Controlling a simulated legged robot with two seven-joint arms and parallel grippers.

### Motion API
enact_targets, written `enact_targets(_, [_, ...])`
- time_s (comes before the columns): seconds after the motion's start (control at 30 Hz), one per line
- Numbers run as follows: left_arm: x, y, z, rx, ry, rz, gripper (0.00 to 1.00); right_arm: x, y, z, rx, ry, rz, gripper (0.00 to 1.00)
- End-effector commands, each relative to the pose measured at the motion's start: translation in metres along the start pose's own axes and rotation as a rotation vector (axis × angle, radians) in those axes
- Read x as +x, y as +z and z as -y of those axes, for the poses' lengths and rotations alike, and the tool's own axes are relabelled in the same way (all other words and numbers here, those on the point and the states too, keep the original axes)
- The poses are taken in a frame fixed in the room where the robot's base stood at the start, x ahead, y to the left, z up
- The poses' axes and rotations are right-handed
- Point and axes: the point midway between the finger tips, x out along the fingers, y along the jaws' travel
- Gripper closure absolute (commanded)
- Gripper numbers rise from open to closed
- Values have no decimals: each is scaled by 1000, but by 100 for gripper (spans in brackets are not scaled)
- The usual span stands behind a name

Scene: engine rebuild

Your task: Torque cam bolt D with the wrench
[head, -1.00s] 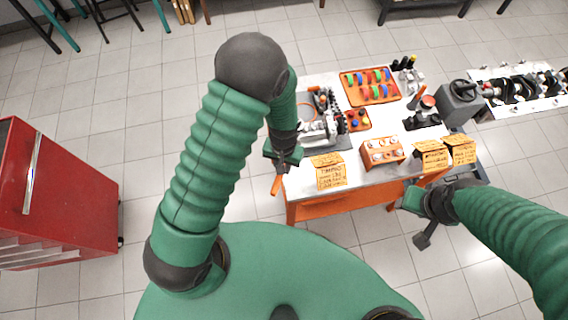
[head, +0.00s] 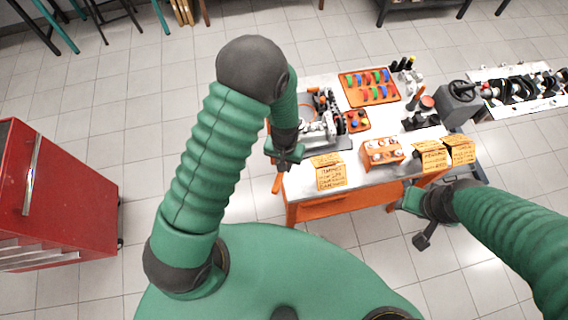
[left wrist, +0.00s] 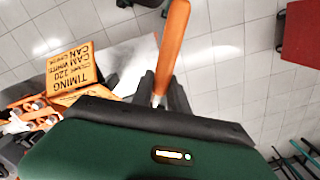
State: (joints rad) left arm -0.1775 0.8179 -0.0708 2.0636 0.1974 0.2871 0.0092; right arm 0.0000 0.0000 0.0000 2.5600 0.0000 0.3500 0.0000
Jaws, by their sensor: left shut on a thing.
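My left gripper (head: 287,160) is shut on the wrench, at the near left corner of the workbench in the head view. The wrench's orange handle (head: 277,184) hangs below it, and the handle (left wrist: 173,45) stands out from between the fingers in the left wrist view. The wrench's head is not visible. The grey engine assembly (head: 322,130) stands just behind and to the right of this gripper, partly hidden by my arm. Cam bolt D cannot be made out. My right gripper (head: 422,240) hangs off the bench's front edge at right; its finger gap is unclear.
The bench (head: 350,186) carries an orange parts tray (head: 345,93), a small coloured-cap tray (head: 357,121), an orange block with white pieces (head: 382,152) and a timing card (head: 331,177). A crankshaft lies on a white stand (head: 515,110). A red cabinet (head: 62,195) stands left, with clear floor between.

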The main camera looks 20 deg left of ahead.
Motion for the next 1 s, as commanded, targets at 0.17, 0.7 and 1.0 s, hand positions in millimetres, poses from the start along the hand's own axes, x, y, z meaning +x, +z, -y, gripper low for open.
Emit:
enact_targets(0.17, [0, 0, 0, 0, 0, -1, 100, 0, 0, 0, 0, 0, 0, 56])
enact_targets(0.7, [3, 2, -1, 0, 0, -1, 100, 1, 0, 0, 0, 0, 0, 56])
enact_targets(1.0, [6, 2, -1, 0, 1, -1, 100, 4, 1, 0, 0, 0, 0, 56])
